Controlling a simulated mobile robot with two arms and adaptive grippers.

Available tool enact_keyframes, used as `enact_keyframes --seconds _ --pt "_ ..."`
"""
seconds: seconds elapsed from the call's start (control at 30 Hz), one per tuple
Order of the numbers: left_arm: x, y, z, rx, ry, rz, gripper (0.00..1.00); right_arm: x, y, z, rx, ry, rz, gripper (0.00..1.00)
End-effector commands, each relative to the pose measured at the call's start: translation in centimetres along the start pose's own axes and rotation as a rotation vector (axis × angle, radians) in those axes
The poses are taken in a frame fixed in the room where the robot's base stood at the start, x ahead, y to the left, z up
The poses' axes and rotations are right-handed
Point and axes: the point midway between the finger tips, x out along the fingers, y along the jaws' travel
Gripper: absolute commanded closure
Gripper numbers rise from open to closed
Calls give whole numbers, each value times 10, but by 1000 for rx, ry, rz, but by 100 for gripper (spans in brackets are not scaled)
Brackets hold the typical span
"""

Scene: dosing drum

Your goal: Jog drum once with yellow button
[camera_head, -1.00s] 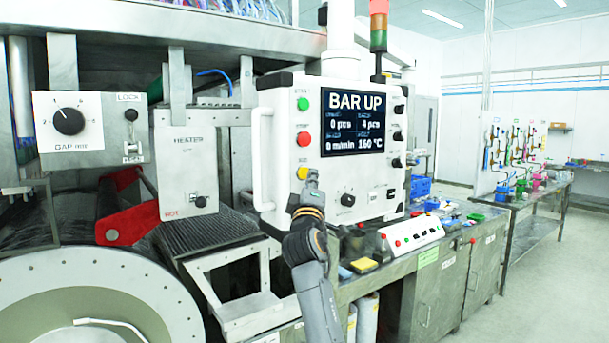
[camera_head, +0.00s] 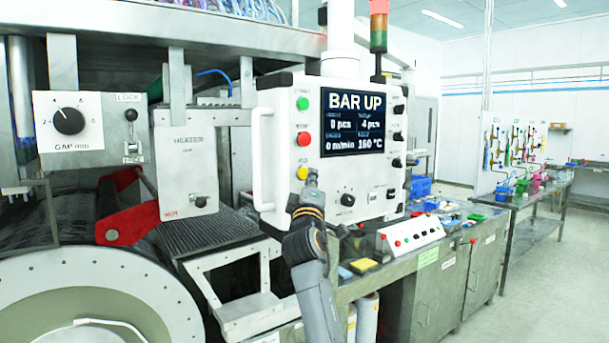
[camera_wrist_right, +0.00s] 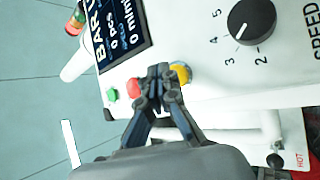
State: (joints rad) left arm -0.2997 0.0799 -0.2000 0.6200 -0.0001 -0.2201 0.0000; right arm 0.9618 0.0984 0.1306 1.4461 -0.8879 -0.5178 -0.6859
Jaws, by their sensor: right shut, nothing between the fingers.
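The yellow button (camera_head: 302,173) sits low on the left side of the white control panel (camera_head: 282,205), below the green button (camera_head: 303,103) and the red button (camera_head: 304,139). My right gripper (camera_head: 311,175) is shut and empty, its tip just right of the yellow button. In the right wrist view the yellow button (camera_wrist_right: 180,72) shows beside the shut fingertips (camera_wrist_right: 164,72); I cannot tell whether they touch it. The panel screen (camera_head: 352,123) reads "BAR UP", 0 pcs, 4 pcs, 0 m/min, 160 °C. My left gripper is not in view.
A white handle (camera_head: 262,160) stands out along the panel's left edge. Below is a bench with a small button box (camera_head: 411,233). A large drum (camera_head: 100,300) is at lower left, with a heater box (camera_head: 187,170) above it.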

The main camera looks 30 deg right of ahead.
Motion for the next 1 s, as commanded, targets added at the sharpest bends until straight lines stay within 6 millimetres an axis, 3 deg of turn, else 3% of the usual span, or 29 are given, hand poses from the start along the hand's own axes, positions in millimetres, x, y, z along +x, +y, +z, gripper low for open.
enact_keyframes --seconds 1.0 --pt "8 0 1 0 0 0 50 8 -6 -6 1 1 0 100"
